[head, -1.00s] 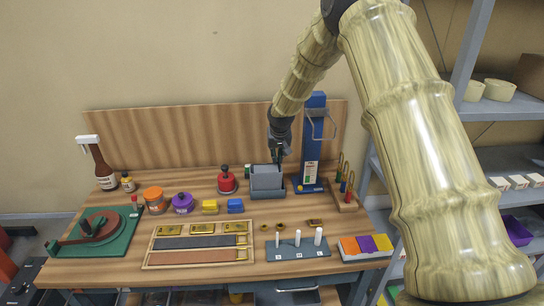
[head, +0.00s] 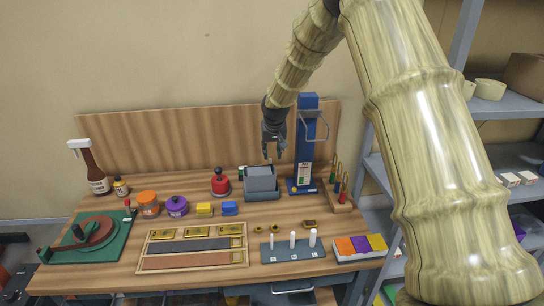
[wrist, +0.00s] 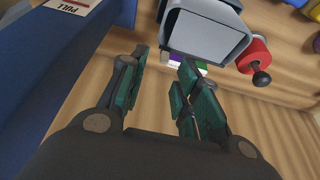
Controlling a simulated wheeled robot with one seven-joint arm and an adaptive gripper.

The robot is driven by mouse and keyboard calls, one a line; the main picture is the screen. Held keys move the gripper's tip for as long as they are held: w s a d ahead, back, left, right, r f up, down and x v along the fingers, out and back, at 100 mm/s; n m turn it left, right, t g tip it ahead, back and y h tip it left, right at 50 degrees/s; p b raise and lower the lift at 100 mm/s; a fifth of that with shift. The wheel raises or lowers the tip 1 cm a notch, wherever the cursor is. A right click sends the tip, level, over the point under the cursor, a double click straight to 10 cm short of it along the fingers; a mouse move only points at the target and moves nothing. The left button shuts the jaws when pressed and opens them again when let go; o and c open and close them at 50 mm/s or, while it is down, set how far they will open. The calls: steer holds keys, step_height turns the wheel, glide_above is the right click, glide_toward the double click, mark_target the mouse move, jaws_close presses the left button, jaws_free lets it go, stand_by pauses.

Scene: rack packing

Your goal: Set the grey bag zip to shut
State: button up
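The grey bag (head: 262,177) stands upright in a dark grey holder (head: 264,193) at the back middle of the bench, just left of a blue stand. Its zip is too small to make out. My gripper (head: 273,156) hangs above and behind the bag's top, pointing down, apart from it. In the wrist view, a grey, open-looking box shape that looks like the bag (wrist: 207,34) is at the top, beyond the fingertips. The two fingers of my gripper (wrist: 163,75) are spread with nothing between them.
The tall blue stand (head: 306,150) with a wire handle is close to the right of my gripper. A red container (head: 221,184) stands left of the bag. Bottles, jars, trays and pegs fill much of the bench. Grey shelving (head: 510,104) is at the right.

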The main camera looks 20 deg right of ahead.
steer(key=v, duration=0.7)
steer(key=shift+s+r, duration=0.15)
